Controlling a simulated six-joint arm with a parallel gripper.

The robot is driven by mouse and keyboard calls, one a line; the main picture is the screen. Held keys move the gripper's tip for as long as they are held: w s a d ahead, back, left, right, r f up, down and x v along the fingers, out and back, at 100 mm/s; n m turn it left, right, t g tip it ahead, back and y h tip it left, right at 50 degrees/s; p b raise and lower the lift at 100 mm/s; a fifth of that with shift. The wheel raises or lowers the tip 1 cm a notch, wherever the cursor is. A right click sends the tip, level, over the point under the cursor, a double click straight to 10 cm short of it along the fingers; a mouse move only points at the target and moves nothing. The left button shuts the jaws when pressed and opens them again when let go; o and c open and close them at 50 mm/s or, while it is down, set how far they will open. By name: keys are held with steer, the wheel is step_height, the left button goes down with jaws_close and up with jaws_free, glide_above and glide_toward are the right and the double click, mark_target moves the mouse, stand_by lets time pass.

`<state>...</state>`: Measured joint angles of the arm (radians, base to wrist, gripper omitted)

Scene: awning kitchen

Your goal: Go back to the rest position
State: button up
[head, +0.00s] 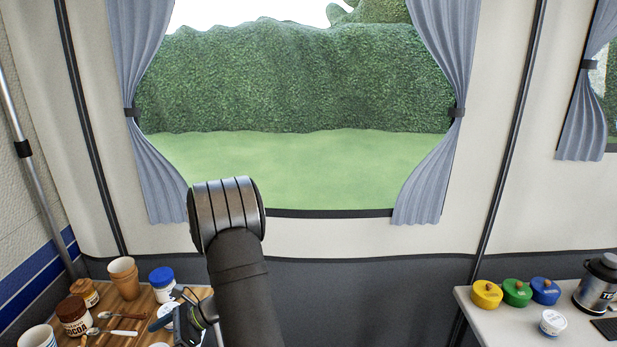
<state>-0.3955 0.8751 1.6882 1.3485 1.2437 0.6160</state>
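My gripper (186,318) shows small and dark at the lower left of the head view, beside my dark arm. It is over or near the right part of the wooden table (141,307). A white-lidded jar (163,324) is close to its left, partly hidden by it. I cannot tell whether they touch. The fingers are too small and overlapped to show whether they are open or shut, or whether they hold anything. My arm rises from the bottom edge and bends at a large grey joint in front of the window.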

steer(key=s+r+v, duration=0.2)
steer(key=v, duration=1.1)
steer(key=s+d+f+n+g+h, duration=0.3)
steer(key=d+f+n+g+h, duration=0.1)
steer(key=d, duration=0.3)
steer(key=s+d+f+n+g+h, duration=0.3)
steer(key=d+f+n, duration=0.15)
steer(key=d, duration=0.25)
steer(key=w+d+n+t+h, duration=0.1)
steer(key=w+d+n+h, duration=0.1)
steer(key=d+n+h, duration=0.4)
steer(key=w+d+n+t+h, duration=0.1)
steer(key=w+d+n+h, duration=0.2)
steer(key=d+n+h, duration=0.4)
steer(key=d+r+h, duration=0.1)
steer(key=d, duration=0.2)
steer(key=shift+d+h, duration=0.3)
steer(key=shift+d, duration=0.05)
